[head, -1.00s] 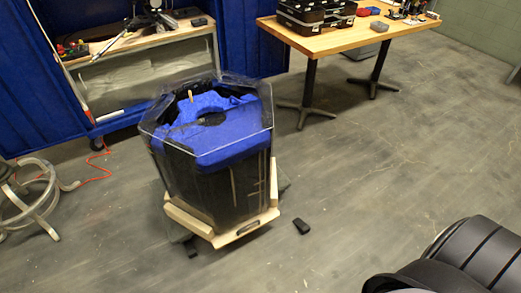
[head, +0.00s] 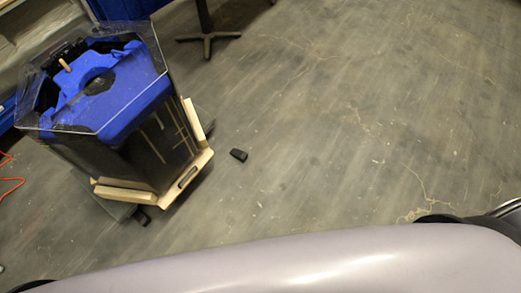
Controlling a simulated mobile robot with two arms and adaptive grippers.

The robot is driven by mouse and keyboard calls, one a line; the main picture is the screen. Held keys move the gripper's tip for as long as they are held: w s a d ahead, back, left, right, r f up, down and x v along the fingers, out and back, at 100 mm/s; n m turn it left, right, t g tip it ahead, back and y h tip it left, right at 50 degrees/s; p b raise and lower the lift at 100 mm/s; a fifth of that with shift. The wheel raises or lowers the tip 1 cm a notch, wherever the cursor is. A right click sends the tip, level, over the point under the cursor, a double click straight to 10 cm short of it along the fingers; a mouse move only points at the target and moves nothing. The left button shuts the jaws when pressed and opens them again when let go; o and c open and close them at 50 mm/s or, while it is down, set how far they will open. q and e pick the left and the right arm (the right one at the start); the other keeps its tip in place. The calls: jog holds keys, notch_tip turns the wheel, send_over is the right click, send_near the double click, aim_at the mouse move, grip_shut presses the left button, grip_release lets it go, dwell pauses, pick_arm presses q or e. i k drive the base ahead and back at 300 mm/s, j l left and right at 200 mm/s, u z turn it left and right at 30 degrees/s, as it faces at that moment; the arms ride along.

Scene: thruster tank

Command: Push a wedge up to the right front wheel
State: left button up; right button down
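The tank (head: 110,130) stands at the left in the head view, with dark sides, a blue top and a clear rim. It sits on a pale wooden base (head: 185,180). A small black wedge (head: 239,155) lies on the floor to the right of the base, apart from it. Another small black piece (head: 141,216) shows low at the base's near edge; I cannot tell whether it is a wheel or a wedge. The right front wheel cannot be made out under the base. Neither of my grippers is in view.
A table leg with a dark foot (head: 208,40) stands at the top, behind the tank. The grey floor (head: 340,130) right of the wedge is clear. An orange cord (head: 10,185) lies at the left edge. A pale rounded part of my body fills the bottom.

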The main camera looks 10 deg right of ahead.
aim_at(241, 155)
jog(key=i+l, duration=0.2)
jog(key=l, duration=0.25)
jog(key=i+l+u, duration=0.2)
jog(key=l, duration=0.15)
jog(key=i+l+u, duration=0.1)
jog(key=l+u, duration=0.35)
jog(key=l, duration=0.25)
jog(key=i+l+u, duration=0.2)
jog(key=l, duration=0.2)
jog(key=k, duration=0.05)
